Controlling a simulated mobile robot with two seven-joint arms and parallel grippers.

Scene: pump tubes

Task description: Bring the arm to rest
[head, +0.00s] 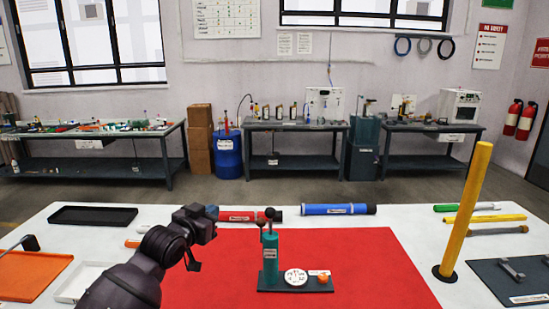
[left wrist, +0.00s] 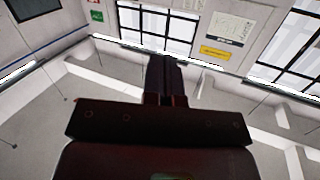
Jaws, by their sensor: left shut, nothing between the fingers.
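My left arm reaches in from the lower left in the head view, and its gripper (head: 209,213) is raised above the table, left of the pump stand. In the left wrist view the two dark fingers (left wrist: 165,78) lie together with nothing between them, with wall, windows and ceiling behind. The green pump (head: 270,256) stands upright on its dark base on the red mat (head: 370,265), with a round white gauge (head: 296,277) and an orange knob (head: 323,279) beside it. The gripper appears apart from the pump. My right gripper is not in view.
A red tube (head: 250,216) and a blue tube (head: 338,209) lie behind the mat. A tall yellow post (head: 466,210) stands at right, near a dark panel (head: 500,285) with tools. A black tray (head: 92,215) and an orange tray (head: 30,275) lie at left.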

